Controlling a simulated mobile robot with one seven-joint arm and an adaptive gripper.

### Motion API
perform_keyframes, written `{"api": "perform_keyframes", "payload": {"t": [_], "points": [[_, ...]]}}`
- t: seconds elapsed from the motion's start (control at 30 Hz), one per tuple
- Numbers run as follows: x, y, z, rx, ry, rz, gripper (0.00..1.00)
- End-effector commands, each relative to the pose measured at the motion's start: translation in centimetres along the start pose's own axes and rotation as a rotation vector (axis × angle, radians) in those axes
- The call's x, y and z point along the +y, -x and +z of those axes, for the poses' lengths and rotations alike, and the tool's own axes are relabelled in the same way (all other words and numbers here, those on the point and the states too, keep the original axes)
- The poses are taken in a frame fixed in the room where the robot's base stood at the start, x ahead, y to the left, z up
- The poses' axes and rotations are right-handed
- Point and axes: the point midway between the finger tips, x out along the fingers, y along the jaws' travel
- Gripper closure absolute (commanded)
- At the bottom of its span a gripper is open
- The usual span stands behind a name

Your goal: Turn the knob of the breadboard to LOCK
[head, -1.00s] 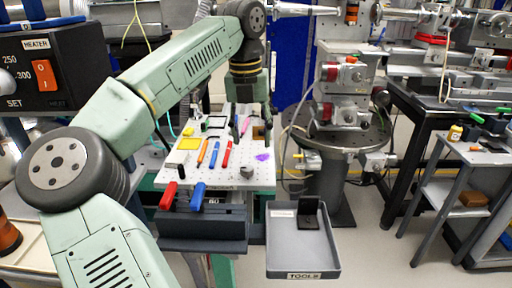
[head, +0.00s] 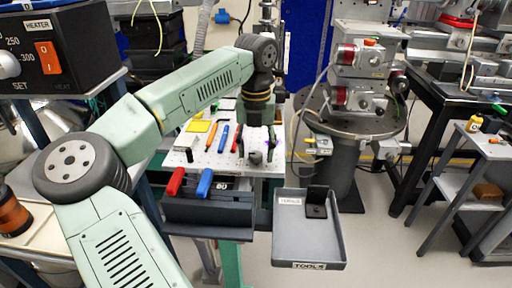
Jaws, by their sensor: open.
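The white perforated breadboard (head: 193,158) lies at the middle of the head view, with tools on it. A small grey knob (head: 255,158) sits near its front right corner. Its pointer and any LOCK marking are too small to read. My gripper (head: 257,149) points down over the knob, its dark fingers open and spread to either side of it. I cannot tell whether the fingers touch the knob.
Orange, blue and red pens lie left of my gripper, by a yellow pad (head: 198,126). A dark rack (head: 209,221) with red and blue handles stands in front. A grey TOOLS tray (head: 336,240) holding a black bracket is at front right.

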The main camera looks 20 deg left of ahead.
Motion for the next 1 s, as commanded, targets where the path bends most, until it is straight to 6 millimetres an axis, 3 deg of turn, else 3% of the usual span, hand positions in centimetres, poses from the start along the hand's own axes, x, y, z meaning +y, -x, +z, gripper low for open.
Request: {"api": "perform_keyframes", "payload": {"t": [0.3, 1.0], "points": [[-0.02, -0.29, -0.01, 0.0, 0.0, 0.0, 0.52], [-0.04, -0.25, -0.01, 0.0, -0.001, -0.001, 0.98]]}}
